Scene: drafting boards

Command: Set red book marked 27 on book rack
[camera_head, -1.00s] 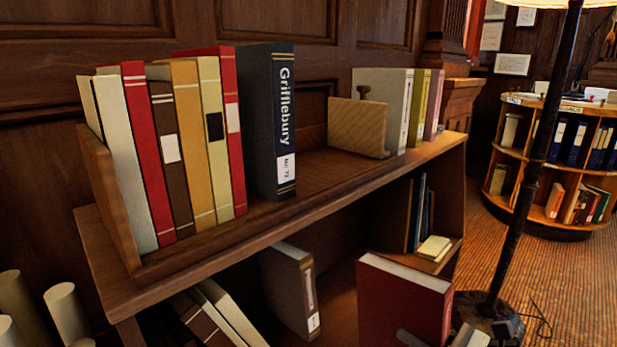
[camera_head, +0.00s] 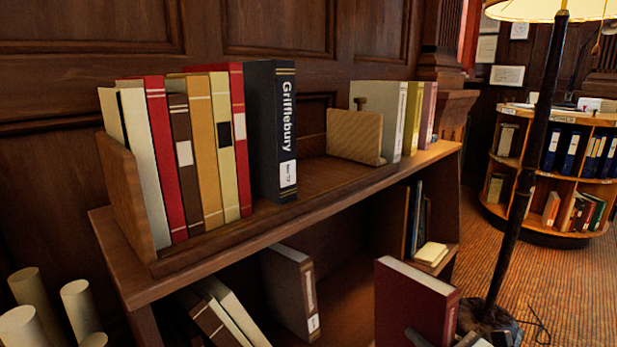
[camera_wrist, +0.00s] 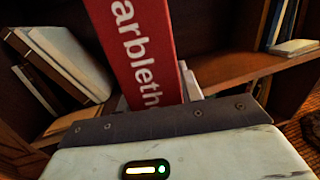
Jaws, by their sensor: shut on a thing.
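A red book (camera_head: 418,300) with pale page edges stands upright at the lower right of the head view, in front of the lower shelf. In the wrist view its red spine (camera_wrist: 140,50) shows white letters reading "arbleth"; no 27 is visible. My gripper (camera_head: 420,338) is shut on its lower part, which is cut off by the frame edge. The book rack (camera_head: 215,238) is the wooden trough on the shelf top, above and left of the held book. It holds several books on the left, ending with the dark "Grifflebury" book (camera_head: 272,130). Bare rack floor shows right of that book.
A wooden bookend block (camera_head: 354,136) and several books (camera_head: 408,118) stand at the rack's right. The shelf-top edge (camera_head: 300,222) overhangs the lower shelf, where a grey book (camera_head: 290,290) leans. A lamp pole (camera_head: 524,170) stands at right; rolled tubes (camera_head: 80,308) at lower left.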

